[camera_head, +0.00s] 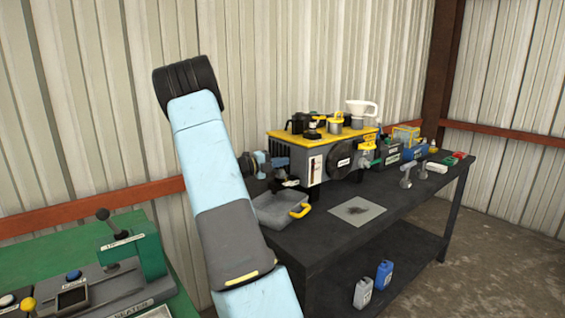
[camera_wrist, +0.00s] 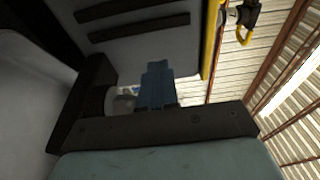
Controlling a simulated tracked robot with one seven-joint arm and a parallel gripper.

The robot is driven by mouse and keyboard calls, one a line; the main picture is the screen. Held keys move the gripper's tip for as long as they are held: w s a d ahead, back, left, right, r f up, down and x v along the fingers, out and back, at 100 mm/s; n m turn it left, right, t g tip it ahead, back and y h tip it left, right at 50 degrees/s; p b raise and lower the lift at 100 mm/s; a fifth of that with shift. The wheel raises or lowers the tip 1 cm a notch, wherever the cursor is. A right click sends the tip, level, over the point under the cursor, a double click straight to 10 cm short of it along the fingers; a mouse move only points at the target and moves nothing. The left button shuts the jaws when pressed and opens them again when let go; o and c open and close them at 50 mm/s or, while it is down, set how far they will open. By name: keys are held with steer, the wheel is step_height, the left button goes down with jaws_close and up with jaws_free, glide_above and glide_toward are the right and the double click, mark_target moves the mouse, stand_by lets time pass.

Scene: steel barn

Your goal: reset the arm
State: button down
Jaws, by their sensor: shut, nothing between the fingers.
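My light-blue arm rises through the middle of the head view to a black joint at the top. My gripper (camera_head: 280,162) shows partly beyond it, low at the left end of a grey machine with a yellow top (camera_head: 283,134). In the wrist view my gripper's blue fingers (camera_wrist: 155,72) are together, with nothing seen between them. They point at a grey panel with black slots (camera_wrist: 135,40) and a yellow edge, close ahead. I cannot tell whether they touch it.
The machine stands on a black workbench (camera_head: 335,238) with a grey tray (camera_head: 270,210) below my gripper and a grey mat (camera_head: 357,210). Jugs and a funnel (camera_head: 362,110) stand on the machine. A green console (camera_head: 150,250) is at the left. Two bottles (camera_head: 384,273) sit on the lower shelf.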

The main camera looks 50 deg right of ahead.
steer(key=shift+w+d, duration=0.2)
steer(key=shift+d, duration=0.35)
steer(key=s+a+r+m+t+y, duration=0.3)
steer(key=s+a+m, duration=0.5)
steer(key=a, duration=0.9)
steer(key=s+a+r+m+t+y, duration=0.3)
steer(key=s+a+m+t+y, duration=0.2)
steer(key=a+m, duration=0.8)
steer(key=s+a+r+m+t+y, duration=0.3)
steer(key=s+a+m+y, duration=0.5)
steer(key=a, duration=1.4)
steer(key=shift+s+a+r+m+t+y, duration=0.3)
steer(key=shift+s+m+t, duration=0.4)
steer(key=shift+s+m, duration=0.9)
steer(key=shift+s+d+n, duration=0.1)
steer(key=shift+s+n, duration=0.2)
steer(key=shift+s, duration=0.1)
